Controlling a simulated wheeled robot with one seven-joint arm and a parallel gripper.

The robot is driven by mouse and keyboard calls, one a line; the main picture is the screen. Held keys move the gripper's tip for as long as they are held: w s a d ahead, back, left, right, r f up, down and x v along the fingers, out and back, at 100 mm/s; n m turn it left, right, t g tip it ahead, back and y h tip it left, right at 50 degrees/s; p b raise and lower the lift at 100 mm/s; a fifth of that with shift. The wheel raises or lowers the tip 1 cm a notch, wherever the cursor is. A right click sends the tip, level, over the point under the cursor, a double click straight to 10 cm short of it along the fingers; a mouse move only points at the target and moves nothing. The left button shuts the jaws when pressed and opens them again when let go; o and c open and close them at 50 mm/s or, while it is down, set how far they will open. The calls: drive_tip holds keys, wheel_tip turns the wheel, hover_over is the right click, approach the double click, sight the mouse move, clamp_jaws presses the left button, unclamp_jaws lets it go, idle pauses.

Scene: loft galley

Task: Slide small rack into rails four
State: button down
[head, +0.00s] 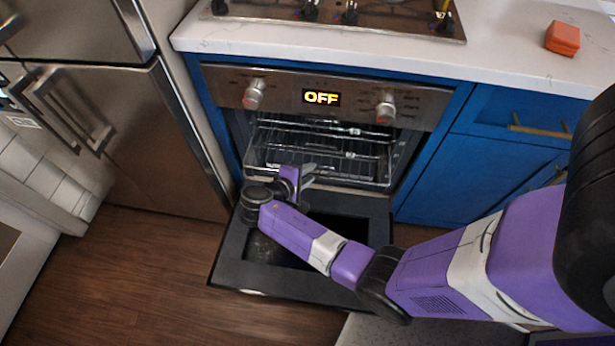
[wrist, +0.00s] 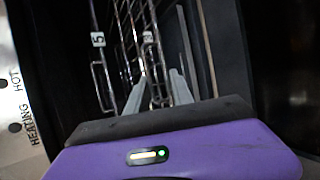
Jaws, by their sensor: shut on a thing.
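The oven (head: 321,97) is open, with wire racks inside. My gripper (head: 308,176) is at the front of the lower rack (head: 345,180), left of its middle, above the lowered door. In the wrist view, which is turned sideways, my gripper (wrist: 157,92) is shut on the front wire loop of a rack (wrist: 152,66). Another wire front (wrist: 102,85) hangs to the left, beside a white tag reading 5 (wrist: 98,39). A second small tag (wrist: 148,37) is too blurred to read surely. The rear rail ends are hidden in the dark cavity.
The oven door (head: 232,252) lies open below my arm. The oven panel shows OFF. Blue cabinets (head: 500,165) stand right and a steel refrigerator (head: 150,140) left. Wood floor is clear at lower left.

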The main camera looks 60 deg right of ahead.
sight(318, 135)
drive_tip(key=shift+w+d+r, duration=0.1)
drive_tip(key=shift+w+d, duration=0.15)
drive_tip(key=shift+d, duration=0.3)
drive_tip(key=shift+w+d, duration=0.2)
drive_tip(key=shift+d, duration=0.35)
drive_tip(key=shift+d, duration=0.1)
drive_tip(key=shift+w+d+b, duration=0.7)
drive_tip(key=shift+d+b, duration=0.1)
drive_tip(key=shift+d, duration=1.05)
drive_tip(key=shift+w+d+b, duration=0.7)
drive_tip(key=shift+d+b, duration=0.05)
drive_tip(key=shift+d, duration=1.1)
drive_tip(key=shift+w+d+b, duration=0.7)
drive_tip(key=shift+d+b, duration=0.1)
drive_tip(key=shift+d, duration=1.05)
drive_tip(key=c, duration=1)
unclamp_jaws()
drive_tip(key=shift+c, duration=0.2)
drive_tip(key=p+v, duration=0.2)
drive_tip(key=v, duration=0.5)
drive_tip(key=shift+a+r, duration=0.1)
drive_tip(key=shift+a, duration=0.3)
